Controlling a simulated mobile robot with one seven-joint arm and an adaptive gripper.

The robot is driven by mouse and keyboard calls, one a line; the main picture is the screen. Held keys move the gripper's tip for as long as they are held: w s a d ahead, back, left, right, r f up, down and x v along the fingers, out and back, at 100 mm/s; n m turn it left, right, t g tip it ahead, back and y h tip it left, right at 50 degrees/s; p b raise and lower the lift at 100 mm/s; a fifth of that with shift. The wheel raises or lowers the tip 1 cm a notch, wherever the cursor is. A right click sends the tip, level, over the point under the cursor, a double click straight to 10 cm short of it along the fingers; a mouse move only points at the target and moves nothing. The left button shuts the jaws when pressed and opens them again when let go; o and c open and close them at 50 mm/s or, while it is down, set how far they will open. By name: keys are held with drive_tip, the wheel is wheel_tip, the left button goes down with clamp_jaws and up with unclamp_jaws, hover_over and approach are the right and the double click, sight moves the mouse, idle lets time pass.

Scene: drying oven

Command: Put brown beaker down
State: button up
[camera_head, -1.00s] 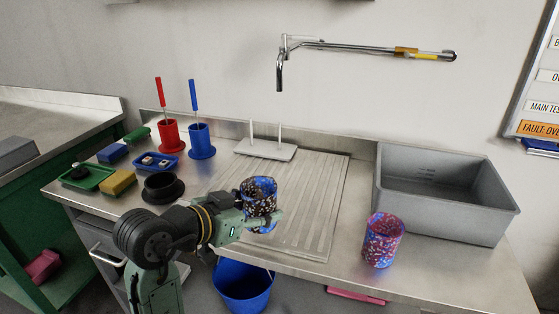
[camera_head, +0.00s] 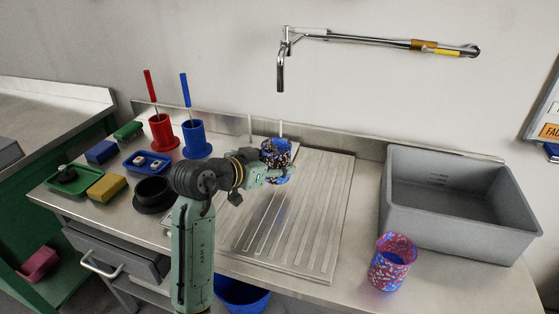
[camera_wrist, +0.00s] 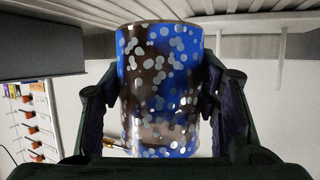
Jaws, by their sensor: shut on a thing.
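The brown beaker (camera_head: 277,152), dark brown and blue with pale spots, is held over the back part of the ribbed draining board (camera_head: 300,232). My gripper (camera_head: 277,174) is shut around its sides. In the wrist view the beaker (camera_wrist: 160,85) fills the middle, with my gripper (camera_wrist: 165,108) having one finger on each side. The beaker looks upright in the head view. I cannot tell whether its base touches the board.
A white two-peg stand (camera_head: 250,130) is close behind the beaker. A red-and-blue speckled beaker (camera_head: 392,263) stands by the grey basin (camera_head: 455,235) at right. Blue (camera_head: 196,140) and red (camera_head: 162,133) brush holders and a black bowl (camera_head: 153,194) stand left. The board's front is clear.

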drive_tip(key=w, duration=0.3)
drive_tip(key=shift+w+d+p, duration=0.1)
drive_tip(key=shift+d+p, duration=0.25)
drive_tip(key=shift+d, duration=0.05)
drive_tip(key=shift+w+d+f, duration=0.1)
drive_tip(key=shift+w+f, duration=0.2)
drive_tip(key=shift+w, duration=0.15)
drive_tip(key=shift+f+p, duration=0.6)
drive_tip(key=shift+f, duration=1.2)
drive_tip(key=o, duration=1.2)
drive_tip(key=shift+o, duration=0.2)
drive_tip(key=shift+r, duration=0.2)
drive_tip(key=b+v, duration=0.3)
drive_tip(key=v, duration=0.9)
drive_tip(key=shift+f+b, duration=0.1)
drive_tip(key=shift+b, duration=0.25)
drive_tip(key=shift+s, duration=0.1)
